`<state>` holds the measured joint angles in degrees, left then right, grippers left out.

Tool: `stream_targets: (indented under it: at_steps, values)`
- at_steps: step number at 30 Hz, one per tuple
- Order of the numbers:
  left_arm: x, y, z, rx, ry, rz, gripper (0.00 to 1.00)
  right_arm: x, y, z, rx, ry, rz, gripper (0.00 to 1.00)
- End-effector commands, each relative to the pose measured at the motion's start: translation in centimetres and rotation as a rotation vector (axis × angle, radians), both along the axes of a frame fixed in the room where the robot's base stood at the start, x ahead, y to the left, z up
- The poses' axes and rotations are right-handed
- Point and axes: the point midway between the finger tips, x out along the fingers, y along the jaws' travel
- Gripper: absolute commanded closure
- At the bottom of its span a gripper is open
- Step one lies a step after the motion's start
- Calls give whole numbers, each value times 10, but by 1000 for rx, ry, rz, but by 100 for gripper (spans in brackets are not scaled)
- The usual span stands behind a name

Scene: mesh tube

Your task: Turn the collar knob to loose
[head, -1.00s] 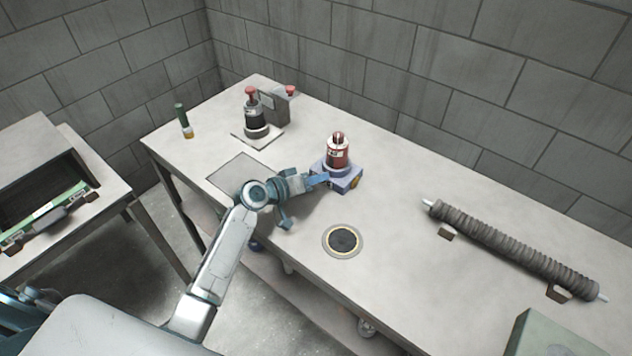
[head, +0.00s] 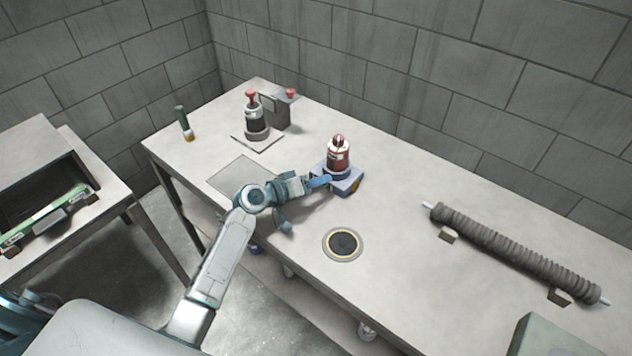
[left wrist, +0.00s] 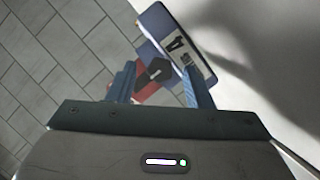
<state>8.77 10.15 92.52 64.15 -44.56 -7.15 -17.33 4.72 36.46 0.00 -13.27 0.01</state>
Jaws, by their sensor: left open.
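A blue-grey block (head: 344,181) stands on the bench and carries a red and white canister (head: 338,155) upright. A small yellow-brown round part shows on the block's right side. My left gripper (head: 321,182) is at the block's left side with its blue fingers pointing at it. In the left wrist view the open fingers (left wrist: 158,85) appear on either side of a dark angular knob (left wrist: 159,70) near the block's labelled face (left wrist: 182,45). I cannot tell whether they touch it. The knob's setting is not readable. My right gripper is out of view.
A similar canister (head: 255,122) stands on a plate behind left, beside a grey box (head: 284,110). A green-capped tube (head: 182,120) is at the far left. A round dark port (head: 343,244) is in front. A ribbed mesh tube (head: 510,250) rests at right; bench between is clear.

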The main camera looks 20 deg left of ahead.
Motion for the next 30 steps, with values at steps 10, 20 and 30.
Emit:
stream_targets:
  at_steps: [10,20,30]
  values:
    - [-48,36,12,7,-1,-1,54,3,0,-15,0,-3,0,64]
    - [-79,59,25,2,1,-1,54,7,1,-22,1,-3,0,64]
    - [-82,61,28,0,1,-1,54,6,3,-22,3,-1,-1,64]
